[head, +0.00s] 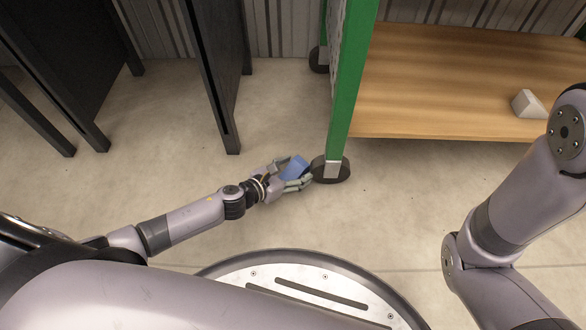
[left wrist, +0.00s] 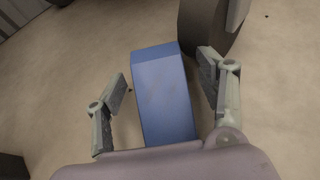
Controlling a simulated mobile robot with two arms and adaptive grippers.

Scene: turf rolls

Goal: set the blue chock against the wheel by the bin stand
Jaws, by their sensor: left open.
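The blue chock (head: 296,167) lies on the floor just left of the dark wheel (head: 331,169) under the front green post. In the left wrist view the chock (left wrist: 163,96) sits between the spread fingers of my left gripper (left wrist: 162,90), with a gap on each side. The wheel (left wrist: 205,27) shows at the top right there, close to the chock. In the head view my left gripper (head: 294,174) is low at the floor around the chock, and its fingers partly hide it. Whether chock and wheel touch is hard to tell. My right gripper is out of view.
The green-framed stand (head: 352,70) has a wooden shelf (head: 440,85) bearing a pale grey wedge-like block (head: 527,104). A second wheel (head: 319,59) is at the back. Black furniture legs (head: 215,80) stand at the left. The floor in front of the stand is clear.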

